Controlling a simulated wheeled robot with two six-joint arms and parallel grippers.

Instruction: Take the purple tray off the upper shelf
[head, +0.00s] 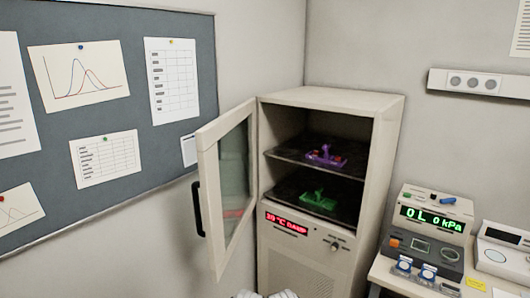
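The purple tray (325,156) sits on the upper shelf (291,154) inside the open cabinet. It has an upright purple handle and small reddish items on it. A green tray (318,201) with a similar handle sits on the lower shelf (285,193), below the purple one. Neither of my grippers can be made out. Only some pale parts show at the bottom edge, too cut off to identify.
The cabinet (338,97) has its glass door (232,170) swung open to the left, with a black handle. The front of the shelves is clear. A bench at the right holds a pressure display (431,218) and other instruments. A pinboard (130,27) hangs on the left wall.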

